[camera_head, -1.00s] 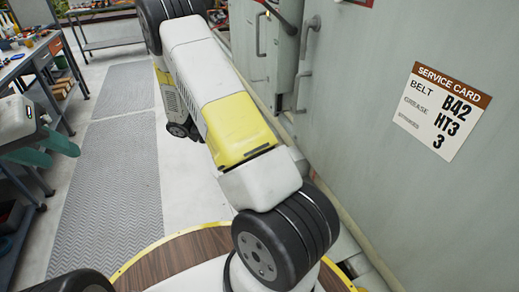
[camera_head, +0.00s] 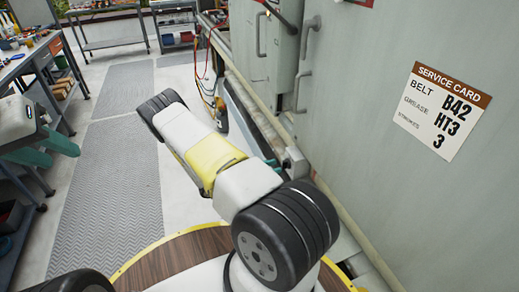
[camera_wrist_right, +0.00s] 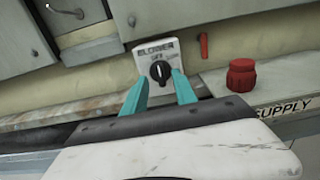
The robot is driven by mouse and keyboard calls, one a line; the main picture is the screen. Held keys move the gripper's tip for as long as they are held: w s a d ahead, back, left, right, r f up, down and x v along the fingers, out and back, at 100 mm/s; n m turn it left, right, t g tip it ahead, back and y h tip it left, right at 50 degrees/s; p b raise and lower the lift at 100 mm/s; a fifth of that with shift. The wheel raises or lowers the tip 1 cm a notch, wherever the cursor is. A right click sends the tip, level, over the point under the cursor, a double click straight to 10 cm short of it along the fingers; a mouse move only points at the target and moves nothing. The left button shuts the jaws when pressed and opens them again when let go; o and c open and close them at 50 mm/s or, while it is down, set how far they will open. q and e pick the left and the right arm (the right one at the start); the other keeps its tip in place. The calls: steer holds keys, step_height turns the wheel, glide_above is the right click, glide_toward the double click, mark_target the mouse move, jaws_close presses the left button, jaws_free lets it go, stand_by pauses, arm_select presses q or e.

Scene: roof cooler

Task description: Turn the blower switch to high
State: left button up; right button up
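The blower switch is a black round knob (camera_wrist_right: 160,72) on a white plate (camera_wrist_right: 145,50) marked "BLOWER", in the right wrist view. Its white pointer mark stands about upright, toward the word "OFF"; other markings on the plate are too small to read. My right gripper (camera_wrist_right: 160,92) is open, its two teal fingers on either side of the knob's lower part in the picture. I cannot tell whether they touch it. In the head view, my right arm hides most of that gripper. My left gripper (camera_head: 46,150) is at the left edge, with its teal fingers apart and empty.
A red cap (camera_wrist_right: 241,76) stands right of the switch, near a "SUPPLY" label (camera_wrist_right: 281,107). A small red handle (camera_wrist_right: 204,46) hangs beside the plate. The grey cabinet wall (camera_head: 370,120) carries a service card (camera_head: 441,110). A workbench (camera_head: 30,55) stands left; the floor mat (camera_head: 115,180) is clear.

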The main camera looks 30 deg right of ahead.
mark_target(285, 164)
steer(key=shift+s+d, duration=0.15)
steer(key=shift+d, duration=1.25)
jaws_close()
